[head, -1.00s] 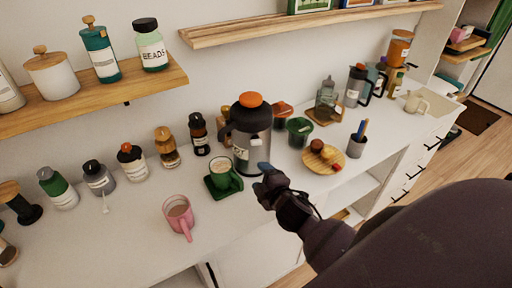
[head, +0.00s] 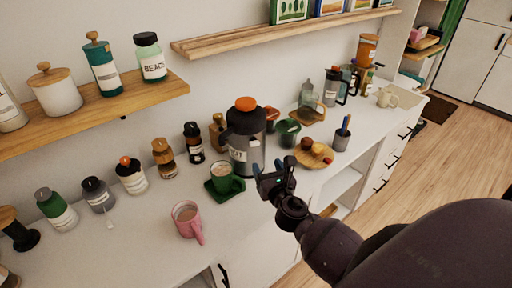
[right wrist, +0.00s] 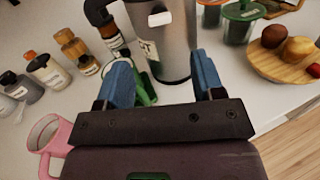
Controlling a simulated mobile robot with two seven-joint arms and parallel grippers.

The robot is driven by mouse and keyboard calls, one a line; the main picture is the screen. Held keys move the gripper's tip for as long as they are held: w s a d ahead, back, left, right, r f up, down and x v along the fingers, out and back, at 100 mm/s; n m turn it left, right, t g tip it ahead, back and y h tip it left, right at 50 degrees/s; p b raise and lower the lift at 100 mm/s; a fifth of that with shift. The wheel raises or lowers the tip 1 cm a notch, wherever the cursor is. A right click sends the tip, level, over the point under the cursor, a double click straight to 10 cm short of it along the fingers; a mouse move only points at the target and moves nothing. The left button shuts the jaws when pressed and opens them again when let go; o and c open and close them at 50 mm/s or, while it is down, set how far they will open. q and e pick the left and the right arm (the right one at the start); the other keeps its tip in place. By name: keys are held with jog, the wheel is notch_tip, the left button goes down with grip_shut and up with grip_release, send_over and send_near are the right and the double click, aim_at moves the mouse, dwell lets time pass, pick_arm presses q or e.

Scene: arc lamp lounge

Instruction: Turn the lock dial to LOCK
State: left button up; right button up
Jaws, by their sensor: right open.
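A grey jug (head: 245,140) with a black collar and an orange top (head: 246,104) stands upright on the white counter. It has a white label and a dark handle. In the right wrist view the jug (right wrist: 172,50) rises beyond my fingers, with a small white piece (right wrist: 160,18) high on its front. I cannot make out which part is the lock dial, nor any LOCK mark. My right gripper (head: 275,172) is open and empty, in front of the jug and right of its base. Its blue fingers (right wrist: 164,80) are apart. My left gripper is not in view.
A dark green container (head: 288,133) and a round wooden board (head: 318,160) are to the right. Shelves (head: 290,33) hang above.

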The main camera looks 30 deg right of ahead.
aim_at(256, 145)
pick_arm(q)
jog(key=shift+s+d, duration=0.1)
pick_arm(e)
jog(key=x, duration=1)
jog(key=shift+w, duration=0.4)
jog(key=c, duration=0.9)
jog(key=shift+c, duration=0.2)
